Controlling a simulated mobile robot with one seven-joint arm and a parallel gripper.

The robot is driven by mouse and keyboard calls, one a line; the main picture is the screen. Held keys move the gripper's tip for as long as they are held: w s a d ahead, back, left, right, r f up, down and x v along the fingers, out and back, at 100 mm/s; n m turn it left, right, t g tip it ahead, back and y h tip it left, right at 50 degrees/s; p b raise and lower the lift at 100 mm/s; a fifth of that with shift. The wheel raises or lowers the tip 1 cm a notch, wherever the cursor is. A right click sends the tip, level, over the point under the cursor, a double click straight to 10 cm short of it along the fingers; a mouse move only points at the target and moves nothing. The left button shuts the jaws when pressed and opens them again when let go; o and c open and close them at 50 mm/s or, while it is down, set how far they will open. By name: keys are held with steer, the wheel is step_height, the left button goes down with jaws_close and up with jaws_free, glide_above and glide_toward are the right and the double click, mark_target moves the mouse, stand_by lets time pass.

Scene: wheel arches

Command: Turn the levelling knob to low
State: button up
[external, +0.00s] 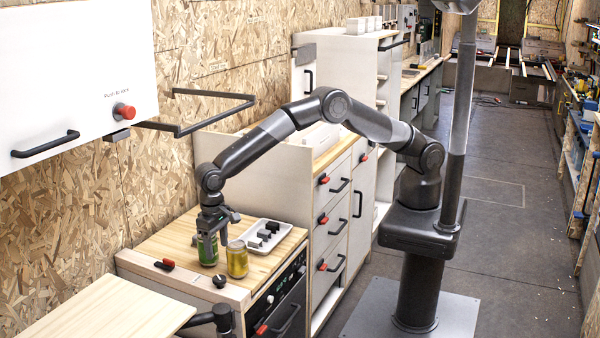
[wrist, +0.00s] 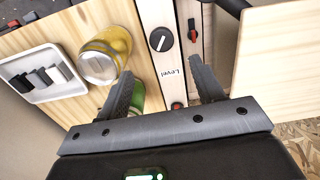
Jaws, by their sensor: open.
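The levelling knob (wrist: 161,40) is a round black dial with a white pointer line, set in a pale strip beside the word "Level". In the wrist view its line points roughly up the picture, leaning slightly right. It also shows as a small black knob on the counter's front strip in the external view (external: 219,281). My gripper (wrist: 162,72) is open, pointing down. The knob shows just beyond the gap between its fingertips, apart from them. In the external view my gripper (external: 211,232) hangs over the counter by the green can. The low mark cannot be read.
A green can (external: 208,252) stands right by my fingers, partly hidden by one finger in the wrist view. A yellow can (external: 237,260) and a white tray (external: 287,226) of dark blocks are close by. A red-handled switch (wrist: 193,30) sits beside the knob. A wooden board (external: 105,308) adjoins the counter.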

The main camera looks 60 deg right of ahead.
mark_target(219, 278)
step_height(219, 278, down, 10)
steer(key=n, duration=0.8)
steer(key=shift+w+f, duration=0.1)
steer(key=shift+f, duration=0.1)
steer(key=c, duration=1)
